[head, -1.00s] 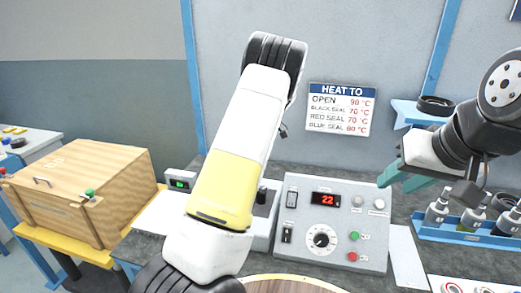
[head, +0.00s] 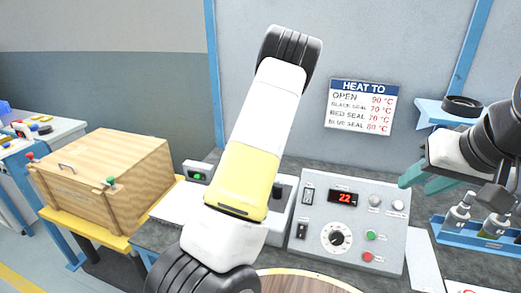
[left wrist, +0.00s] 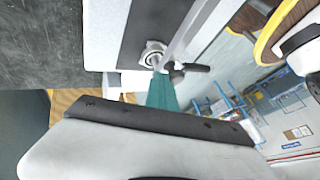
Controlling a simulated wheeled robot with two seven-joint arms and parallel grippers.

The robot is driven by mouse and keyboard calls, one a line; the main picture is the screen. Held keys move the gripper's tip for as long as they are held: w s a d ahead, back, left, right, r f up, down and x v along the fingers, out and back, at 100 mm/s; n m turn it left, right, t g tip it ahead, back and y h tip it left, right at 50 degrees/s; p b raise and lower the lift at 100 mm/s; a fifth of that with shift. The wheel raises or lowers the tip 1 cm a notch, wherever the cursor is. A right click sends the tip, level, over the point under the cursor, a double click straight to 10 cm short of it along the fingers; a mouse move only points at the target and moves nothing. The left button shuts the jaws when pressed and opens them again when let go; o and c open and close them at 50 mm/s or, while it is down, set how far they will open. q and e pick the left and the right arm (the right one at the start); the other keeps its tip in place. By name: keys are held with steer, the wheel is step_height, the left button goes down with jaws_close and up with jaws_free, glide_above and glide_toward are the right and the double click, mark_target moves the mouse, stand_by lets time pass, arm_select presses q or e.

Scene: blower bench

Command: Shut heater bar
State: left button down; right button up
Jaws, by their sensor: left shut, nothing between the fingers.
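The sealing machine (head: 284,222) stands on the bench beside the control box, largely hidden behind my left arm in the head view. In the left wrist view, a long grey bar (left wrist: 190,35), which looks like the heater bar, runs up from a round metal fitting (left wrist: 152,55) and a black handle (left wrist: 192,68). My left gripper (left wrist: 162,88) is shut and empty, its teal fingers close to the bar's lower end; I cannot tell whether they touch. It is hidden in the head view. My right gripper (head: 425,180) appears open and empty, right of the control box.
The control box (head: 350,225) shows a red 22. A wooden crate (head: 100,180) stands at left on a yellow-edged stand. A blue rack of bottles (head: 480,232) is at right, below a blue shelf (head: 445,115). A round wooden disc edge (head: 305,280) shows at the front.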

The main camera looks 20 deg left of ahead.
stand_by(0.3)
arm_select(q)
steer(key=v, duration=0.8)
steer(key=s+r+m+t+h, duration=0.3)
steer(key=s+r+m, duration=0.2)
steer(key=s+r, duration=0.1)
steer(key=s+d+r+m+t+h, duration=0.1)
steer(key=s+d+m+t, duration=0.3)
steer(key=s, duration=0.7)
steer(key=s+d+r+m+t+h, duration=0.2)
steer(key=s+d+r+m+t, duration=0.2)
steer(key=s+d+m, duration=0.4)
steer(key=s+m+t, duration=0.1)
steer(key=s+m, duration=0.2)
steer(key=shift+d+h, duration=0.15)
steer(key=shift+h, duration=0.15)
